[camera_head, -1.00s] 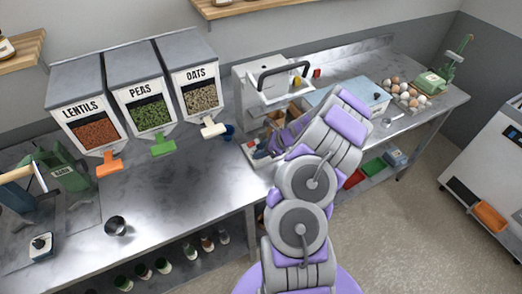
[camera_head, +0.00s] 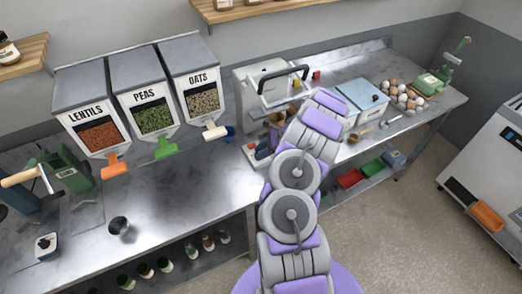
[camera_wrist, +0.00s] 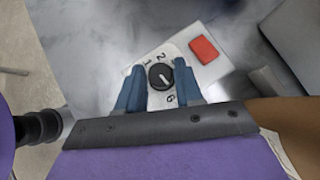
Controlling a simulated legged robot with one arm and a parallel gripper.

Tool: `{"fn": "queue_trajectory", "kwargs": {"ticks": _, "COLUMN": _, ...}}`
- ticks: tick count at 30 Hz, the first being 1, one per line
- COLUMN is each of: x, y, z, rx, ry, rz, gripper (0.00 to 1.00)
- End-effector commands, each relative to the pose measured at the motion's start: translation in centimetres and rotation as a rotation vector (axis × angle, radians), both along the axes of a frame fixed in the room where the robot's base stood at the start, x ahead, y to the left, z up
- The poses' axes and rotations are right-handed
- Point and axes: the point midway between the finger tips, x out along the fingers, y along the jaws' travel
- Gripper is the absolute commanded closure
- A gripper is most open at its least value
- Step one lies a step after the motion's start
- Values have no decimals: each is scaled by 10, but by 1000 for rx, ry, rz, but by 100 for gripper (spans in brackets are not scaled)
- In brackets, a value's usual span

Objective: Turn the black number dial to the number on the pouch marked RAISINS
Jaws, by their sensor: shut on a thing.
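The black number dial (camera_wrist: 160,76) sits on a pale panel in the wrist view, with 2, 1 and 6 readable around it. Its white pointer mark seems to face the lower right of the picture; other numbers are hidden. My gripper (camera_wrist: 159,82) has its two blue fingers on either side of the dial, shut on it. In the head view my gripper is at the white machine's base, mostly hidden by my arm, and the dial cannot be made out. I cannot make out a pouch marked RAISINS.
A red button (camera_wrist: 204,49) lies beside the dial. The white machine (camera_head: 262,82) with a black handle stands behind my arm. A blue-lidded box (camera_head: 362,98) and eggs (camera_head: 404,97) are to the right. LENTILS, PEAS and OATS dispensers (camera_head: 150,108) stand left. The counter's middle is clear.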

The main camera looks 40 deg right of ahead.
Motion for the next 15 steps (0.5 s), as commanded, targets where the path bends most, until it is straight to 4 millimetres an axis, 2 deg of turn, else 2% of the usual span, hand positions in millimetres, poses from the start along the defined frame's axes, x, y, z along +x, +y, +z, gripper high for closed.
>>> {"fn": "queue_trajectory", "kwargs": {"ticks": 6, "x": 2, "y": -3, "z": 0, "rx": -9, "ry": -2, "rz": 89, "gripper": 95}}
{"fn": "queue_trajectory", "kwargs": {"ticks": 15, "x": 2, "y": -2, "z": 0, "rx": -5, "ry": -2, "rz": 110, "gripper": 95}}
